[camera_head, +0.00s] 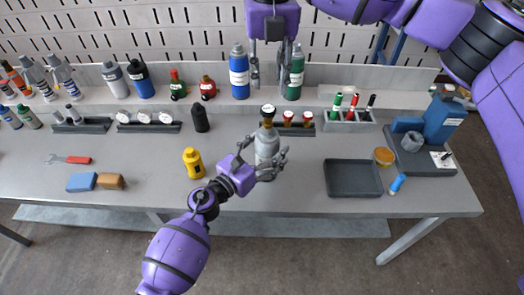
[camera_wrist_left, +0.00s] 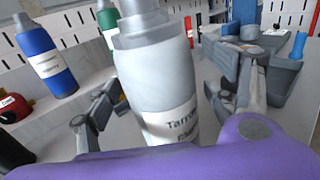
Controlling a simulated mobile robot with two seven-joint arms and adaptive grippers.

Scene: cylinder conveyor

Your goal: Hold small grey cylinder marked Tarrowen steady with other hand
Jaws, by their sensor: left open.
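The small grey cylinder marked Tarrowen (camera_head: 266,150) stands upright on the near grey table. In the left wrist view the cylinder (camera_wrist_left: 160,75) fills the middle, and its white label reads "Tarro..." with the rest cut off. My left gripper (camera_head: 268,166) is open with a finger on either side of the cylinder; in the wrist view a gap shows between the fingers (camera_wrist_left: 165,108) and its body. My right gripper (camera_head: 269,80) points down above the back shelf, between a blue cylinder (camera_head: 239,78) and a green cylinder (camera_head: 294,78). Its fingers are apart with nothing seen between them.
A small rack with red-topped items (camera_head: 300,128) stands just behind the grey cylinder. A yellow bottle (camera_head: 193,163) stands to its left. An empty dark tray (camera_head: 353,178) lies to the right. The table between cylinder and tray is clear.

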